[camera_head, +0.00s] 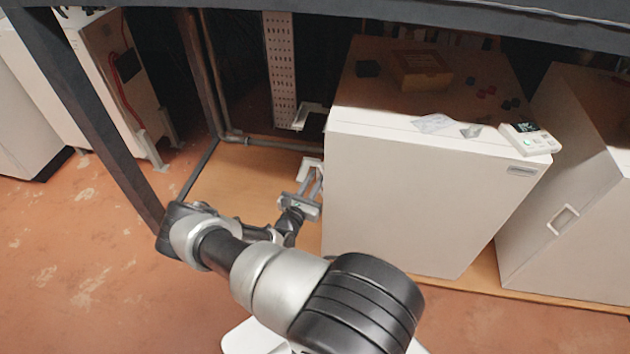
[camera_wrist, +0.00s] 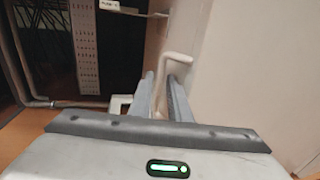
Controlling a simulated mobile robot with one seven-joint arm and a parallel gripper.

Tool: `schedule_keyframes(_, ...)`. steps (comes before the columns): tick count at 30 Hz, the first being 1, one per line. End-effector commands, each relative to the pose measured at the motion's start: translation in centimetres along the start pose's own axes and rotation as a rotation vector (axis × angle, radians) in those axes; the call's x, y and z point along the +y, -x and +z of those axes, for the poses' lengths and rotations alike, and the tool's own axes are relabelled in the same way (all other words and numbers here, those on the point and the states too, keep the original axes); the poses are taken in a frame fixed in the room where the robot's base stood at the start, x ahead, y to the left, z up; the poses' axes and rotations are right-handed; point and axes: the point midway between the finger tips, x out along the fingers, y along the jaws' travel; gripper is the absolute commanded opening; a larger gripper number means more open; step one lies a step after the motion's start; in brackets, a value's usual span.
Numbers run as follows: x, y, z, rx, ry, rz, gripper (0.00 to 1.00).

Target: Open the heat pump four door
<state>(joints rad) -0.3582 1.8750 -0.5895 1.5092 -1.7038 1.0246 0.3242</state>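A white heat pump cabinet (camera_head: 420,200) stands in the middle of the head view; I cannot read a number on it. My gripper (camera_head: 314,184) is low beside its left edge, close to a pale bracket-like handle (camera_head: 309,166). In the wrist view, a pale bent handle (camera_wrist: 176,56) sticks out from the cabinet's light panel (camera_wrist: 245,70). My gripper's two fingers (camera_wrist: 164,96) are apart, with the lower part of the handle between them. I cannot tell whether they touch it. The panel looks closed, but its far edge is hidden.
A second white cabinet (camera_head: 575,215) with a handle stands at the right. A cardboard box (camera_head: 420,70) and a small control unit (camera_head: 530,138) lie on the middle cabinet. A dark frame post (camera_head: 95,120) stands left of my arm. The orange floor (camera_head: 70,250) at left is clear.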

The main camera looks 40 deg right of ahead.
Motion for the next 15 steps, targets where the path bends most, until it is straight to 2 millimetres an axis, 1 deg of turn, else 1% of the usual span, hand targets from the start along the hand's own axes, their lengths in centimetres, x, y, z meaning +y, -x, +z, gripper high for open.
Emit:
schedule_keyframes(7, -0.01, -0.07, 0.01, 0.000, 0.000, 0.000, 0.17)
schedule_keyframes(10, -0.02, -0.06, 0.01, 0.000, 0.000, 0.000, 0.00)
schedule_keyframes(15, -0.02, -0.05, 0.01, 0.000, 0.000, 0.000, 0.00)
